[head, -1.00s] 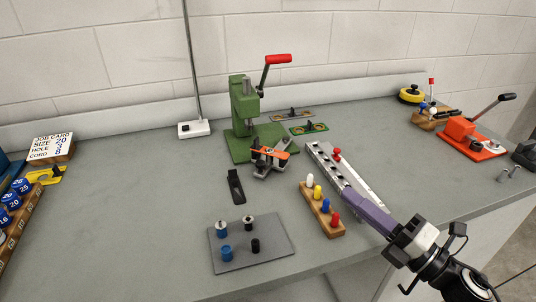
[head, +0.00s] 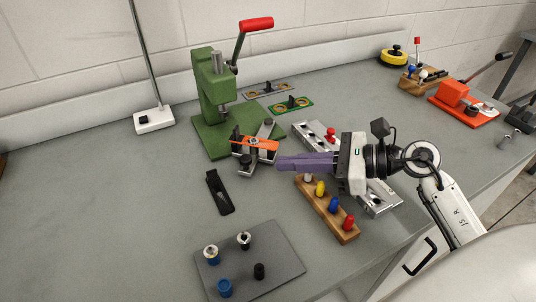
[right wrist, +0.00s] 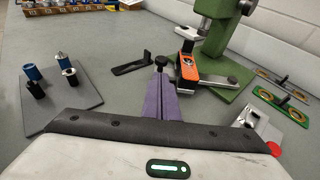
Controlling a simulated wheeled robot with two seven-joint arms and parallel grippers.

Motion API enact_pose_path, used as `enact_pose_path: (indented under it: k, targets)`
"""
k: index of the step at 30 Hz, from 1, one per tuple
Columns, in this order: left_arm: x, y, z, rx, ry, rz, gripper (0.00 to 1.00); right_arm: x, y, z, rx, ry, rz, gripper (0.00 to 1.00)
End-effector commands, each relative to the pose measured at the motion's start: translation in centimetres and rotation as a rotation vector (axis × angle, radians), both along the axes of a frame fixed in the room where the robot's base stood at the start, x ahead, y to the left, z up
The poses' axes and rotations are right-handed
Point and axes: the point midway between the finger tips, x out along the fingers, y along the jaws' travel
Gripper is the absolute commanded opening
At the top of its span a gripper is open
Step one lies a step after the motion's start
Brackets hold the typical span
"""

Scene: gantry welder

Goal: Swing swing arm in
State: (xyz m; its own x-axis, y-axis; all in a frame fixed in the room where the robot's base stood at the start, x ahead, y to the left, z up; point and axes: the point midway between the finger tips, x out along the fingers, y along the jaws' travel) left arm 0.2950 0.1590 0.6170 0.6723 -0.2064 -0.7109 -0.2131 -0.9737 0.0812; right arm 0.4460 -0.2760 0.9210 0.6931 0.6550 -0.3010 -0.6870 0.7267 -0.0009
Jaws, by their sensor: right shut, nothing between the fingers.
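The swing arm (head: 256,143), an orange-topped piece on a grey metal bracket, sits in front of the green press (head: 214,105). It also shows in the right wrist view (right wrist: 190,72), pointing out from the press base. A dark knob (right wrist: 160,62) stands at its near side. My right gripper (head: 280,162) has purple fingers, shut and empty. Its tips are just right of the bracket in the head view and look close to the knob in the right wrist view (right wrist: 161,80). I cannot tell whether they touch. My left gripper is out of view.
A wooden block with coloured pegs (head: 328,208) and a metal rail (head: 378,200) lie under and beside my right arm. A black strap-like piece (head: 219,193) and a grey plate with several posts (head: 250,268) lie nearer the front. Open table lies left.

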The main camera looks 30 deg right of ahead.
Motion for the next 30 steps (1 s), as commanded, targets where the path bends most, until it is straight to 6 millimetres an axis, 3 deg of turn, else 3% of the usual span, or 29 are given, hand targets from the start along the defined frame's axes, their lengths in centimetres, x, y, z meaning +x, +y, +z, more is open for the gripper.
enact_pose_path:
  k: [9,25,30]
  targets:
    - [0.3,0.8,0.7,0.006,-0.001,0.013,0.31,3.3,3.1,-0.1,0.003,-0.002,0.000,0.00]
    - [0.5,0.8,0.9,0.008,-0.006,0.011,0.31,3.8,3.5,-0.3,0.002,0.000,-0.003,0.00]
    - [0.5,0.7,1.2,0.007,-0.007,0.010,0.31,5.0,3.7,-0.3,0.004,0.002,-0.022,0.00]
